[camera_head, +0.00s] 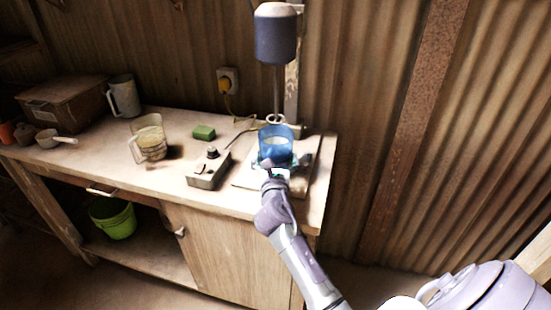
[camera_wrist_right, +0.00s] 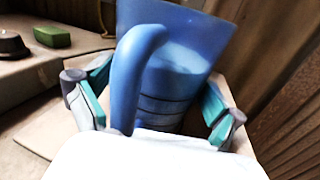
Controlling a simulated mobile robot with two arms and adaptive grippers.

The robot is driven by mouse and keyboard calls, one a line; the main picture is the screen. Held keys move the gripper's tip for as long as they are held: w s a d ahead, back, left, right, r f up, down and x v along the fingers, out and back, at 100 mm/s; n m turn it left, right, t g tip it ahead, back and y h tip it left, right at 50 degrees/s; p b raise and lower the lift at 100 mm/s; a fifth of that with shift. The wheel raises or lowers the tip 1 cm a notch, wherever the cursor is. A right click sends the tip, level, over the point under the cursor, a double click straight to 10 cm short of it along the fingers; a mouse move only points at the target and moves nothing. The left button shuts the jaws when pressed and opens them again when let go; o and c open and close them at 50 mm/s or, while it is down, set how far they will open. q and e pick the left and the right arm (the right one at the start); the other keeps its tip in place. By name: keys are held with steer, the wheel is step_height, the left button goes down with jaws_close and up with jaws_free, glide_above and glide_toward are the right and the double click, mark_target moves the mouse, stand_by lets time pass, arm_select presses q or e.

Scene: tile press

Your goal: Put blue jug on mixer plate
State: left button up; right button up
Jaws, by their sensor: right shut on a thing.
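The blue jug (camera_head: 276,142) is at the mixer, over the pale mixer plate (camera_head: 244,180), below the stirring shaft (camera_head: 277,95). I cannot tell whether its base touches the plate. My right gripper (camera_head: 273,168) is shut on the jug from the near side. In the right wrist view the jug (camera_wrist_right: 178,60) stands roughly upright between the teal-padded fingers of the gripper (camera_wrist_right: 155,108), its handle (camera_wrist_right: 128,75) facing the camera. Something pale shows inside the jug. Its lower part is hidden by the gripper. My left gripper is not in view.
The mixer motor (camera_head: 275,35) hangs above the jug. A control box with a knob (camera_head: 208,170) and a green block (camera_head: 204,132) lie left of it. A clear jug (camera_head: 149,140), a grey jug (camera_head: 123,97) and a brown box (camera_head: 65,100) stand farther left.

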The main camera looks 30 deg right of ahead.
steer(key=o, duration=1.4)
steer(key=shift+f, duration=0.1)
steer(key=shift+r, duration=0.2)
steer(key=v, duration=1.2)
steer(key=shift+a, duration=0.1)
steer(key=shift+f, duration=0.1)
